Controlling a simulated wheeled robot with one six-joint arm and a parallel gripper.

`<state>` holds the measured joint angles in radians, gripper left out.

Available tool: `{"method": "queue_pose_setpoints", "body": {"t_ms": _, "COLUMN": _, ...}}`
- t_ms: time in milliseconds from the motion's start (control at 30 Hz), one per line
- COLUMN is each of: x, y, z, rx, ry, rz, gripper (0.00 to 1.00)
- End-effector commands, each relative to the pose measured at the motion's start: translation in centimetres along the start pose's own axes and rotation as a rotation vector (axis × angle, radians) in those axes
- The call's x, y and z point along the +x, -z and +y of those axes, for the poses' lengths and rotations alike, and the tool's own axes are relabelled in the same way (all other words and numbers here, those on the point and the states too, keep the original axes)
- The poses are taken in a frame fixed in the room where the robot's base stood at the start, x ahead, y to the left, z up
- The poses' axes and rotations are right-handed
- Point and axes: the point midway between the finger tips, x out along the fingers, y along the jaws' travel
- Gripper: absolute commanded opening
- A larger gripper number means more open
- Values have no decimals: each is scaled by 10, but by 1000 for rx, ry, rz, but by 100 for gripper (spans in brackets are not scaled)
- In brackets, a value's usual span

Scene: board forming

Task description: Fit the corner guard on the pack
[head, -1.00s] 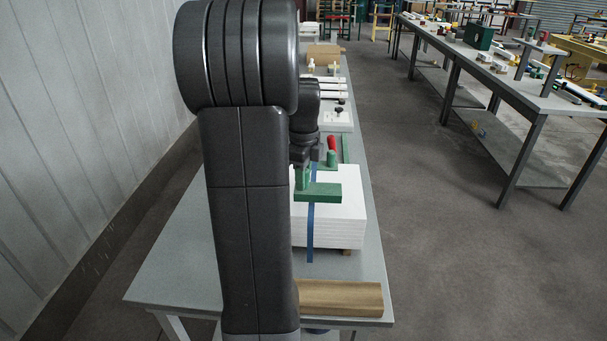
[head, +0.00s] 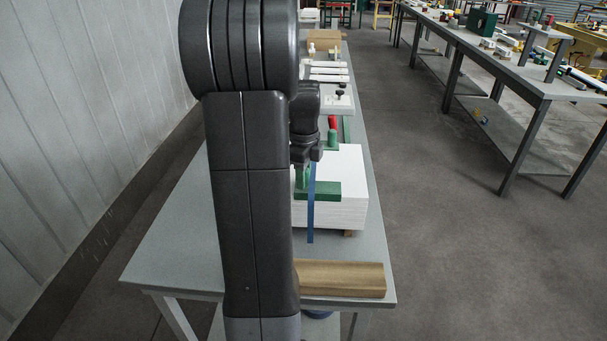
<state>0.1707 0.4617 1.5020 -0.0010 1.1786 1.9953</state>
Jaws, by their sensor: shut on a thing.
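The pack (head: 345,214) is a stack of white boards on the grey bench, in the head view right of my arm. A green L-shaped piece, which looks like the corner guard (head: 322,191), is at the pack's near top edge. Its left part is hidden behind my arm. My gripper (head: 302,172) is above the guard, shut on its upright green part; the fingertips are mostly hidden. I cannot tell whether the guard touches the boards. A blue strap (head: 311,218) runs down the pack's near face, and its lower end hangs below the guard.
A brown block (head: 340,279) lies at the bench's near end. A red-topped green item (head: 332,130) and a white fixture with a dark knob (head: 337,101) stand beyond the pack. A wall is at left; open floor (head: 440,240) is at right.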

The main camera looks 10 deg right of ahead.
Motion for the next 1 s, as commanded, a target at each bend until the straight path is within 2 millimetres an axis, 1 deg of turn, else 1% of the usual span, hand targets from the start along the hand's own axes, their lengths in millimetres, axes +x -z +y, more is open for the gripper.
{"method": "queue_pose_setpoints", "body": {"t_ms": 167, "x": 0, "y": 0, "z": 0, "rx": 0, "ry": 0, "rz": 0, "gripper": 0}}
{"method": "queue_pose_setpoints", "body": {"t_ms": 500, "x": 6, "y": 0, "z": 0, "rx": 0, "ry": 0, "rz": 0, "gripper": 0}}
{"method": "queue_pose_setpoints", "body": {"t_ms": 533, "x": 6, "y": 0, "z": 0, "rx": 0, "ry": 0, "rz": 0, "gripper": 29}}
{"method": "queue_pose_setpoints", "body": {"t_ms": 633, "x": 5, "y": 0, "z": 0, "rx": 0, "ry": 0, "rz": 0, "gripper": 49}}
{"method": "queue_pose_setpoints", "body": {"t_ms": 833, "x": 5, "y": 0, "z": 0, "rx": 0, "ry": 0, "rz": 0, "gripper": 49}}
{"method": "queue_pose_setpoints", "body": {"t_ms": 867, "x": 5, "y": 0, "z": 0, "rx": 0, "ry": 0, "rz": 0, "gripper": 53}}
{"method": "queue_pose_setpoints", "body": {"t_ms": 900, "x": 5, "y": 0, "z": 0, "rx": 0, "ry": 0, "rz": 0, "gripper": 61}}
{"method": "queue_pose_setpoints", "body": {"t_ms": 933, "x": 5, "y": 0, "z": 0, "rx": 0, "ry": 0, "rz": 0, "gripper": 64}}
{"method": "queue_pose_setpoints", "body": {"t_ms": 1000, "x": 5, "y": 0, "z": 0, "rx": 0, "ry": 0, "rz": 0, "gripper": 64}}
